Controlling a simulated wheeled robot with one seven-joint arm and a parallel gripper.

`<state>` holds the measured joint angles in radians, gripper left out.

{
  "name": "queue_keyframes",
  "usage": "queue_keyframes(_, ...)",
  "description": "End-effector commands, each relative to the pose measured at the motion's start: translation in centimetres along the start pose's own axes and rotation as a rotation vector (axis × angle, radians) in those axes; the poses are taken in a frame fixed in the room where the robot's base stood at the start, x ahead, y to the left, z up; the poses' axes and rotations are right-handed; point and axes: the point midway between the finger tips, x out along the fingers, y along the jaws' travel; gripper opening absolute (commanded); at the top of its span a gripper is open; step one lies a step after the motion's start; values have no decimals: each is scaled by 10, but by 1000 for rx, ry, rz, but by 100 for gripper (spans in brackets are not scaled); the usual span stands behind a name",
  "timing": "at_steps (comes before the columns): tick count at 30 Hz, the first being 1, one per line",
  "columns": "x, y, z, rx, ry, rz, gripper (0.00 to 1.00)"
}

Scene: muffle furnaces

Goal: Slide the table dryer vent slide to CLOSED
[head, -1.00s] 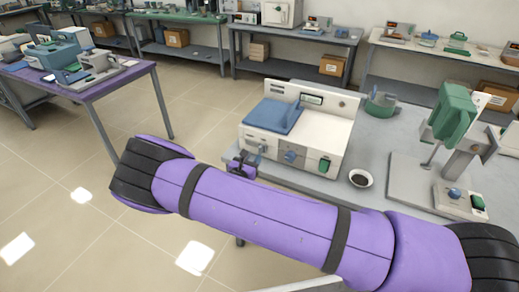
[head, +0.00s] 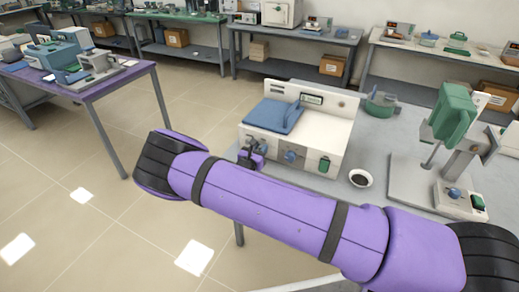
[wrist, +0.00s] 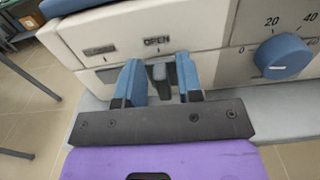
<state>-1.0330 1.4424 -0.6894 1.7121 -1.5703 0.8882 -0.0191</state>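The table dryer (head: 318,130) is a white box with a blue lid, standing on the grey table. In the wrist view its front panel (wrist: 209,28) carries the labels CLOSED on the left and OPEN on the right. The dark grey vent slide knob (wrist: 158,72) stands below OPEN. My gripper (wrist: 158,80) is open, with one blue-padded finger on each side of the knob. Narrow gaps seem to show between knob and fingers, so contact is not clear. In the head view my gripper (head: 252,156) is at the dryer's front left, partly hidden by my arm.
A blue dial (wrist: 283,56) sits right of the slide, and a green switch (head: 324,165) is farther right on the dryer. A small cup (head: 361,178) and a green-headed stand (head: 453,115) are to the right. Open floor lies left of the table.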

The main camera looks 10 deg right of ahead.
Motion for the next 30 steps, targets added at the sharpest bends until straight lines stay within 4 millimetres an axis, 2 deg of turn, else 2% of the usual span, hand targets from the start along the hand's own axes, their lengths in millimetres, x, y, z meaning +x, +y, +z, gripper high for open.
queue_keyframes(5,0,9,0,3,0,1,0)
queue_keyframes(12,0,50,0,3,0,2,0)
queue_keyframes(15,0,61,0,2,1,1,0)
queue_keyframes(26,-1,66,0,1,1,4,0)
queue_keyframes(27,-1,66,0,1,2,4,40)
queue_keyframes(30,-1,66,0,1,1,4,40)
